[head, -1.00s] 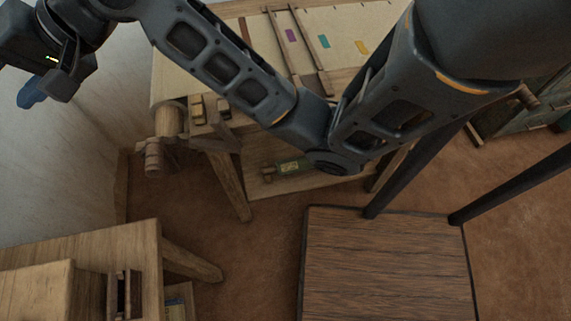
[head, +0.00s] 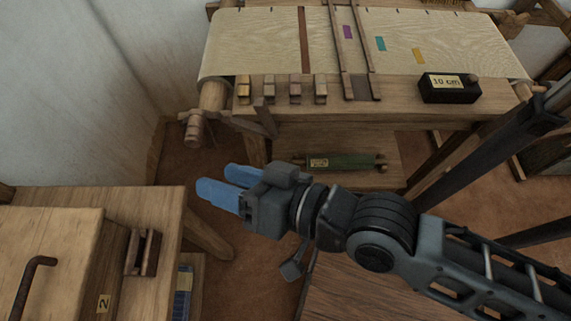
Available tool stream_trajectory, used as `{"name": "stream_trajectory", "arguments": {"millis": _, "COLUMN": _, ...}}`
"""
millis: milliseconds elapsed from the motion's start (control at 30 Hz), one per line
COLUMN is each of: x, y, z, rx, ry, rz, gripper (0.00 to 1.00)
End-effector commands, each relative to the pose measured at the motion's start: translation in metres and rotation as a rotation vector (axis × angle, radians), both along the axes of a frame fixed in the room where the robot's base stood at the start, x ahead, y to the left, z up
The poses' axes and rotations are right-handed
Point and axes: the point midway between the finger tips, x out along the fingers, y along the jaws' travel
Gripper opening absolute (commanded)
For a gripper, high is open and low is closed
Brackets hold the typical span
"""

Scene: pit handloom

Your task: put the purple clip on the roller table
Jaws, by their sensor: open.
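My gripper (head: 224,182) is open and empty, its blue fingers pointing left above the floor, between the loom and the left wooden table. I cannot make out a purple clip for certain. Several small clips (head: 295,88) stand in a row on the loom's front beam; the leftmost is yellowish, the others look brownish. A flat purple patch (head: 347,32) lies on the cloth, with teal and yellow patches to its right. I cannot tell which surface is the roller table; the loom has a wooden cloth roller (head: 213,96) at its left front.
A black block marked 10 cm (head: 449,88) sits on the front beam's right. A green roll (head: 342,161) lies on the shelf below. The left wooden table (head: 150,204) holds a small dark wooden bracket (head: 142,252) and a hooked rod (head: 30,280). A wall stands at left.

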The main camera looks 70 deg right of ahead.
Motion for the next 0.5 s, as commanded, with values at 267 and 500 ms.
{"name": "stream_trajectory", "arguments": {"millis": 267, "x": -0.11, "y": -0.031, "z": -0.002, "rx": -0.477, "ry": 0.072, "rz": 0.167, "gripper": 0.52}}
{"name": "stream_trajectory", "arguments": {"millis": 500, "x": -0.137, "y": -0.045, "z": 0.009, "rx": -0.655, "ry": 0.062, "rz": 0.254, "gripper": 0.52}}
